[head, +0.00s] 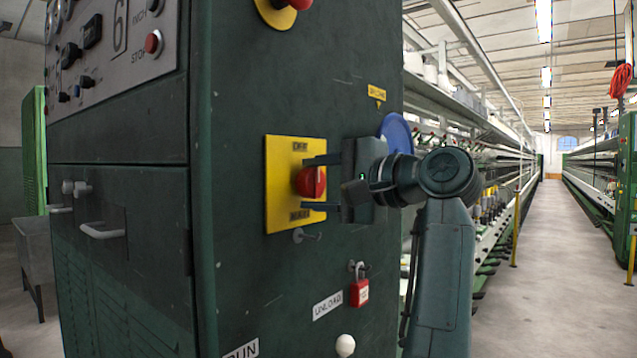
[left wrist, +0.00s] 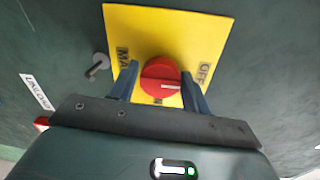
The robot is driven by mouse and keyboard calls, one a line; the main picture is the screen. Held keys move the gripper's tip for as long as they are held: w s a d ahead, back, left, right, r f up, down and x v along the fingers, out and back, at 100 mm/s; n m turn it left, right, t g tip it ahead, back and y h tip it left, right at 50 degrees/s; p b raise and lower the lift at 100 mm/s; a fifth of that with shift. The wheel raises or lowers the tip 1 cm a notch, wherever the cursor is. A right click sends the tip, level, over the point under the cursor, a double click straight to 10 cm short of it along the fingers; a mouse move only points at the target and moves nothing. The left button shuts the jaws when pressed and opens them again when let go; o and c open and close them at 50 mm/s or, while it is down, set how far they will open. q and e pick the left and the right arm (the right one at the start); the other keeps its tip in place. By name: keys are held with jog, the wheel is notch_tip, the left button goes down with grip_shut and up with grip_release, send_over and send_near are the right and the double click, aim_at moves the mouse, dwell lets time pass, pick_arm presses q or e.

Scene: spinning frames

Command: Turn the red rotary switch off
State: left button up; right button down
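The red rotary switch (head: 309,182) sits on a yellow plate (head: 281,205) on the dark green cabinet, with "OFF" at the plate's top. In the left wrist view the red knob (left wrist: 160,75) shows a white mark, on the half nearer the "OFF" label on the yellow plate (left wrist: 165,25). My left gripper (head: 312,183) is open, one finger above and one below the knob. In the left wrist view its fingers (left wrist: 159,82) stand on either side of the knob; whether they touch it is unclear. My right gripper is not in view.
A grey peg (head: 306,236) sticks out below the plate. A red padlock (head: 359,292) and a white knob (head: 345,345) are lower down. A blue disc (head: 396,132) shows behind my gripper. A clear aisle (head: 545,270) runs to the right.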

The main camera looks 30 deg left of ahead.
pick_arm(q)
jog(key=o, duration=0.3)
jog(key=d, duration=0.4)
jog(key=d+p, duration=0.1)
jog(key=d, duration=0.3)
jog(key=s+d+r, duration=0.1)
jog(key=d, duration=0.4)
jog(key=shift+d+p, duration=0.1)
jog(key=shift+p, duration=0.25)
